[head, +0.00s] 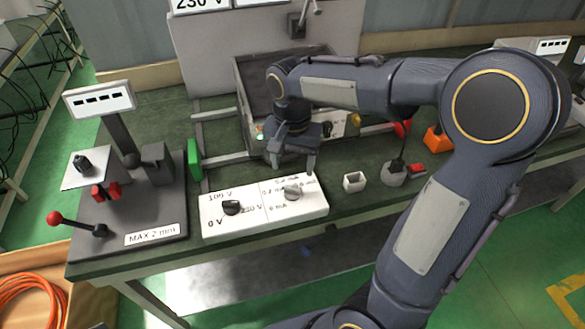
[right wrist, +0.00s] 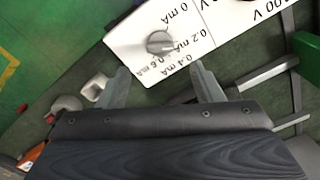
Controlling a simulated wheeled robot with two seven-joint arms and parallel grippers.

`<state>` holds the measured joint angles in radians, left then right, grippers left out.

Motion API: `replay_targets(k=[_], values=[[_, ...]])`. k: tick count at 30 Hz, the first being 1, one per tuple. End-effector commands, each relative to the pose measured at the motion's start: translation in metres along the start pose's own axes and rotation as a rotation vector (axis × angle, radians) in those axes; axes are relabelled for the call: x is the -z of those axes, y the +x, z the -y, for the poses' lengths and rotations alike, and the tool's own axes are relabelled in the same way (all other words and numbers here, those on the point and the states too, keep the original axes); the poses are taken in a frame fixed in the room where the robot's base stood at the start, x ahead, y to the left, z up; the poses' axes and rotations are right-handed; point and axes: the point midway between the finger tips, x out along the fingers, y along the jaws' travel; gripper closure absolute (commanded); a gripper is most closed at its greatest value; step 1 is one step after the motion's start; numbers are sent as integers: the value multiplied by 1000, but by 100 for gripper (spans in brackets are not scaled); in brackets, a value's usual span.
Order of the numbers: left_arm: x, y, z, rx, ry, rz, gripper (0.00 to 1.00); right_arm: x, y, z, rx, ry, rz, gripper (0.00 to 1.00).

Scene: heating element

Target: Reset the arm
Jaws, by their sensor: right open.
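My right arm comes in from the right in the head view and reaches over the green bench. My right gripper (head: 293,166) points down, open and empty, just behind the white control box (head: 265,225). The box has a black voltage knob (head: 232,207) and a grey current knob (head: 292,192). In the right wrist view my open fingers (right wrist: 160,88) lie apart on either side of the grey knob's line (right wrist: 160,43), and the knob stands beyond the fingertips, untouched. My left gripper does not show.
A press-like stand marked MAX 2 mm, with a red-ball lever (head: 54,218), stands on the left. A metal enclosure (head: 262,80) is behind my gripper. A small white cup (head: 354,182), a grey round piece (head: 393,174) and an orange block (head: 437,138) stand to the right.

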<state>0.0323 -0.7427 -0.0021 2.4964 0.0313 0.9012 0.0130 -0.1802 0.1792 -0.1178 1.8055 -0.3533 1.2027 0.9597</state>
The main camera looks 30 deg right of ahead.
Motion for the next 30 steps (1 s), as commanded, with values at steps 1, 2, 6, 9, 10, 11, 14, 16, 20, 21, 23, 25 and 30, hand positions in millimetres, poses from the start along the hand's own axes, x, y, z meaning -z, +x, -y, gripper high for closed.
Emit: replay_targets(k=[1, 2, 6, 9, 10, 11, 14, 16, 20, 21, 23, 25, 30], values=[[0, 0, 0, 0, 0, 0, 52, 0, -1, 0, 0, 0, 0, 40], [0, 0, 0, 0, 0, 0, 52, 0, -1, 0, 0, 0, 0, 40], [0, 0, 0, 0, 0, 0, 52, 0, -1, 0, 0, 0, 0, 40], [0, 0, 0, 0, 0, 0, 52, 0, 0, 0, 0, 0, 0, 40], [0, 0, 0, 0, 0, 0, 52, 0, 0, 0, 0, 0, 0, 40], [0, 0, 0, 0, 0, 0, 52, 0, 0, 0, 0, 0, 0, 40], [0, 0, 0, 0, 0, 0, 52, 0, 0, 0, 1, -1, 0, 40], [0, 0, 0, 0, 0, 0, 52, -2, -2, -2, 11, -8, 1, 40], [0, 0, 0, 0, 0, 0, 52, -18, -12, -19, 88, -73, 2, 40], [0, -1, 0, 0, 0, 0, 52, -27, -16, -26, 128, -108, -1, 40], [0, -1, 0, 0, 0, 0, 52, -43, -22, -39, 195, -171, -15, 40], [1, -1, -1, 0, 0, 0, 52, -66, -27, -54, 277, -253, -43, 40], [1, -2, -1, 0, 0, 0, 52, -114, -26, -77, 431, -434, -158, 40]])
